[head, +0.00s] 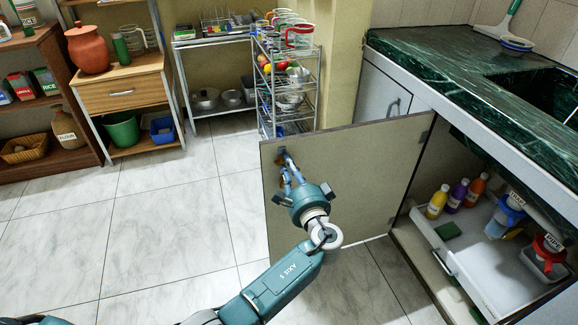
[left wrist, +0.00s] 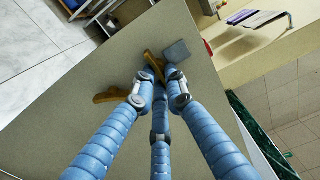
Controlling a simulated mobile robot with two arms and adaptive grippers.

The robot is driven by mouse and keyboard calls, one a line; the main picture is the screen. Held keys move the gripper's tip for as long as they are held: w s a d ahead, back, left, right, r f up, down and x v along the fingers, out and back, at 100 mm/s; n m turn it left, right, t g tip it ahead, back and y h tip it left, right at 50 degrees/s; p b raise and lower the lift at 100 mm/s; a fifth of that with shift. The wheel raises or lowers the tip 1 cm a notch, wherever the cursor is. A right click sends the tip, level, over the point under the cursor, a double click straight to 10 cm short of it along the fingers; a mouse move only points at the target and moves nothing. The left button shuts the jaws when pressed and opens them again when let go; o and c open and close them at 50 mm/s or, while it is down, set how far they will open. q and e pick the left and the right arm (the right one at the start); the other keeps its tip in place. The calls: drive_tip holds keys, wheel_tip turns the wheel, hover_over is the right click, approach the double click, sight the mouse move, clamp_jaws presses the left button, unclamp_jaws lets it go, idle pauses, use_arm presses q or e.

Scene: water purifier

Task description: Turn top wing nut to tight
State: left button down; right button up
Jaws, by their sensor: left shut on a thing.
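My left gripper (head: 285,166) reaches the inner face of the open cabinet door (head: 350,190), close to its upper left corner. In the left wrist view the blue fingers (left wrist: 158,92) are closed together on a brown wing-shaped piece (left wrist: 110,97) against the door panel (left wrist: 85,125). It looks like the wing nut, but the fingers cover its middle. A grey square piece (left wrist: 177,52) sits beside the fingertips. My right gripper is in neither view.
A wire rack (head: 262,92) stands behind the door. The tiled floor (head: 160,220) at left is clear.

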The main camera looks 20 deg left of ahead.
use_arm(q)
drive_tip(key=c, duration=1.8)
unclamp_jaws()
drive_tip(key=shift+o, duration=0.2)
drive_tip(key=v, duration=1.2)
